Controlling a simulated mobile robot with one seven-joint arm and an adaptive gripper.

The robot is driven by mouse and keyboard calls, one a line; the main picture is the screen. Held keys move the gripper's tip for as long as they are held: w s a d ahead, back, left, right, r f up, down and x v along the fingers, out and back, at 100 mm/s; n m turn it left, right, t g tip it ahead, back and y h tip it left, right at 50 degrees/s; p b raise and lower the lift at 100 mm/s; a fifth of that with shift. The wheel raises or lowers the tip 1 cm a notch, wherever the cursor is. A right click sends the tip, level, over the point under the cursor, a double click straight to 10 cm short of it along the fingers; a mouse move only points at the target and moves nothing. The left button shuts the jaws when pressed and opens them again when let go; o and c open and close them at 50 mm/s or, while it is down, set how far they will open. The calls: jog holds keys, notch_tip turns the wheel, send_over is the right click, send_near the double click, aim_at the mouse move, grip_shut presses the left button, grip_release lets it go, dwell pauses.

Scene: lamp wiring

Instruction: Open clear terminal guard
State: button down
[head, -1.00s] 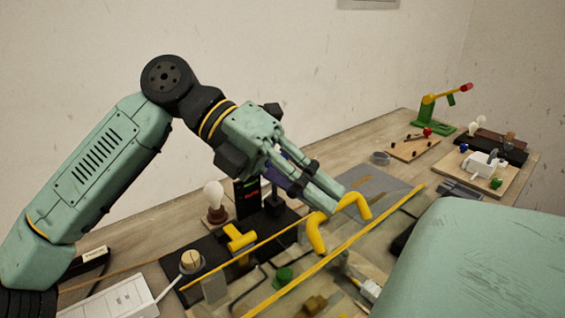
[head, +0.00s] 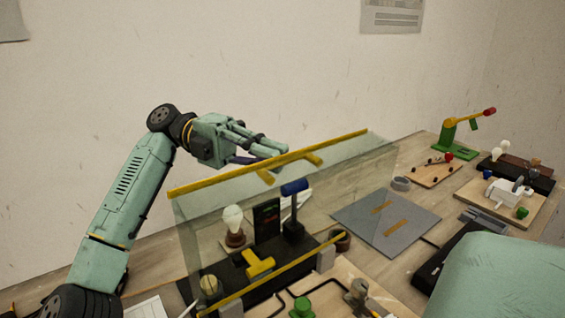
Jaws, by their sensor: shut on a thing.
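The clear terminal guard (head: 350,175) is a see-through panel with a yellow strip along its top edge and another along its lower edge. It stands steeply raised in the middle of the head view. A yellow handle (head: 314,159) shows by its top strip, partly through the panel. My gripper (head: 280,152) is at that top edge, on the far side of the panel, shut on the handle.
Behind the panel are a bulb (head: 233,219), a yellow T-shaped part (head: 258,264) and a blue-topped lever (head: 294,188). A grey mat (head: 375,235) lies to the right. Further right are a green stand (head: 460,138) and a white device (head: 503,192). My mint-green body part covers the lower right.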

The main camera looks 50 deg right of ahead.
jog(key=shift+w+d+f, duration=0.25)
jog(key=shift+w+f, duration=0.45)
jog(key=shift+w, duration=0.1)
jog(key=c, duration=1.7)
grip_release()
jog(key=shift+w, duration=0.1)
jog(key=shift+o, duration=0.2)
jog(key=shift+r, duration=0.15)
notch_tip(320, 180, up, 10)
